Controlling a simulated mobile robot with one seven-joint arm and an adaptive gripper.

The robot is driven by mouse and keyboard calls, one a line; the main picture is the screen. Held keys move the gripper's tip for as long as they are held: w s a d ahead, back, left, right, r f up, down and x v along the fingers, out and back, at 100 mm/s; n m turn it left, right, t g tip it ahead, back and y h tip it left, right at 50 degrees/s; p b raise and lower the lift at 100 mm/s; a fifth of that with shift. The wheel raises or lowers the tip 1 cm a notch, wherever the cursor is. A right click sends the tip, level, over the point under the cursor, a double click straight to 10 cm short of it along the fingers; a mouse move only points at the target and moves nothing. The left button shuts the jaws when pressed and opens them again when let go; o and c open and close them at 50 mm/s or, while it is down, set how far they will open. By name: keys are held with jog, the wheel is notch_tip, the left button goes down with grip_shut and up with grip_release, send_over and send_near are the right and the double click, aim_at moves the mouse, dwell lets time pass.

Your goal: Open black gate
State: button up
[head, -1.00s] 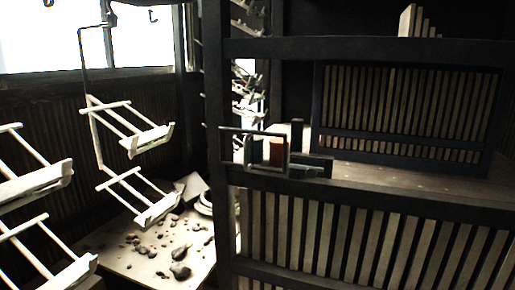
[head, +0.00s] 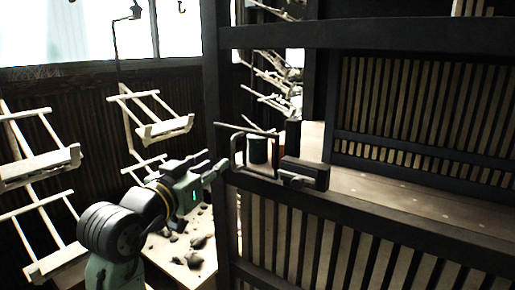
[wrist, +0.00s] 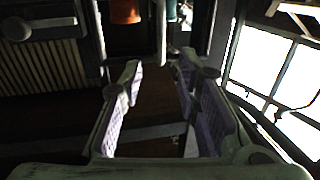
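A dark-framed slatted barrier (head: 345,235) stands at the front right; its dark top rail carries a black latch-like block (head: 305,172). A second dark-framed slatted panel (head: 420,120) stands upright behind a wooden ledge. I cannot tell which is the black gate; neither shows a clear opening.
Pale hanger racks (head: 150,115) hang at left. Stones (head: 195,258) lie on a low board. The dark post (head: 215,110) stands close to my gripper.

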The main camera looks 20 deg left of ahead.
aim_at(232, 150)
jog(key=w+p, duration=0.1)
jog(key=w, duration=0.5)
jog(key=w+d+p, duration=0.1)
jog(key=w, duration=0.2)
jog(key=shift+d+r+p, duration=0.1)
jog(key=shift+p, duration=0.25)
jog(key=shift+w+d, duration=0.15)
jog(key=shift+w, duration=0.55)
jog(key=shift+c, duration=0.4)
grip_shut()
